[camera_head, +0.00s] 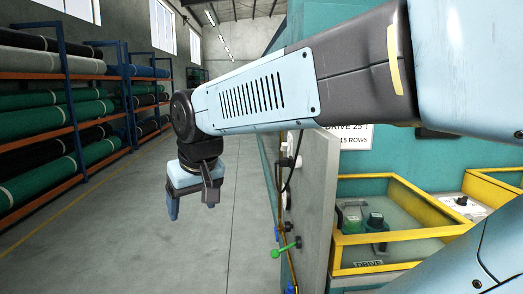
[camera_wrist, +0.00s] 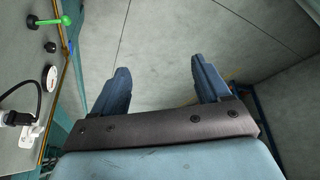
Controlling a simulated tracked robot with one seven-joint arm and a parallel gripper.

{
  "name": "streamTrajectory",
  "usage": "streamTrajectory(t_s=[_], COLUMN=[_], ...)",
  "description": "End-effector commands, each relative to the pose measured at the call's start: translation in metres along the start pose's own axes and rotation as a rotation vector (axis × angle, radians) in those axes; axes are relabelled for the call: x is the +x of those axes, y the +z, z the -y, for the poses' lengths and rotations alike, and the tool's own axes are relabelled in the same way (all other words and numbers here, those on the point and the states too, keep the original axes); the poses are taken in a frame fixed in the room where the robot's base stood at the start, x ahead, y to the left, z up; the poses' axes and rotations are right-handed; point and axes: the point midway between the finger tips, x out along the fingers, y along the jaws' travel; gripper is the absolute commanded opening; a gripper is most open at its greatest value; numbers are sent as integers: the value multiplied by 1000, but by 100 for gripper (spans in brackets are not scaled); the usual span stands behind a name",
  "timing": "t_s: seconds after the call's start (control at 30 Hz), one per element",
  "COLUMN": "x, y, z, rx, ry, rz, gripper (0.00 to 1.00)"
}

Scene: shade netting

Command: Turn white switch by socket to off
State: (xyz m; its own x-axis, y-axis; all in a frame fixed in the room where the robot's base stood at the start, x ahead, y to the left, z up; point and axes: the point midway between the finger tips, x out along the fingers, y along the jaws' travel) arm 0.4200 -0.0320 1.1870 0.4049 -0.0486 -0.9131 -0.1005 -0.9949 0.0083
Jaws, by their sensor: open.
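A grey upright panel (camera_head: 314,200) stands right of my gripper in the head view and along the left edge of the wrist view (camera_wrist: 22,85). In the wrist view it bears a white socket (camera_wrist: 33,133) with a black plug and cable, and a round white fitting (camera_wrist: 51,78) with a dark mark near it. I cannot tell for certain which white part is the switch or how it is set. My gripper (camera_head: 191,205) hangs left of the panel, pointing down, apart from it. In the wrist view its fingers (camera_wrist: 162,82) are spread and empty.
A green-handled lever (camera_head: 287,248) sticks out from the panel, low down; a black knob (camera_wrist: 50,47) is beside it in the wrist view. Yellow-framed covered boxes (camera_head: 395,240) stand at right. Racks of rolled netting (camera_head: 60,110) line the left; the floor (camera_head: 165,245) between is clear.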

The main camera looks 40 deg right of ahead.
Motion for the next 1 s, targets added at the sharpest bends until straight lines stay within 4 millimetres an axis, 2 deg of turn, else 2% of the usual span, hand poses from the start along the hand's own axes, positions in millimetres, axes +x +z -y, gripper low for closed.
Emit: streamTrajectory(t_s=[0.1,0.5,1.0], x=[7,44,101], y=[-30,-115,-195], z=[-22,-114,-242], rx=[71,321,587], ry=[54,312,788], rz=[64,244,377], gripper=[81,81,81])
